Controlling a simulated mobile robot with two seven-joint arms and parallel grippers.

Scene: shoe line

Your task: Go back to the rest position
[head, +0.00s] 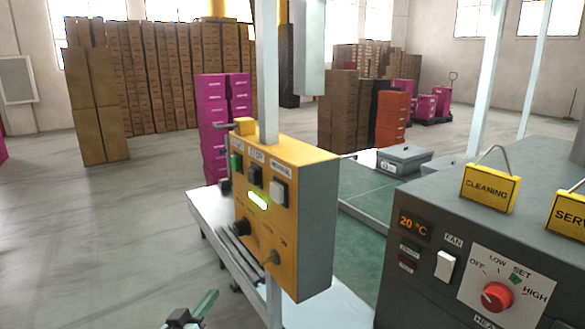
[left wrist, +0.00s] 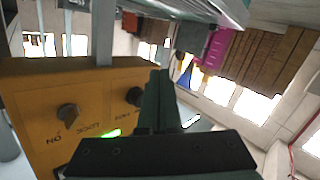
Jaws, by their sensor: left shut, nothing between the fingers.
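My left gripper (head: 204,304) shows at the bottom edge of the head view, left of and below the yellow control box (head: 318,220). Its dark fingers are shut together with nothing between them, and most of the arm is out of frame. In the left wrist view the closed fingers (left wrist: 160,98) point toward the scene, and the yellow box (left wrist: 32,95) with its knobs appears at left, upside down. The fingers overlap the box's edge in that picture; I cannot tell the gap between them. My right gripper is not in view.
The yellow box hangs on a pale post (head: 267,75) and has buttons, knobs and a lit green light. A dark grey machine (head: 440,262) with a red dial fills the right. A green work surface (head: 362,190) lies behind. The floor at left (head: 95,240) is clear.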

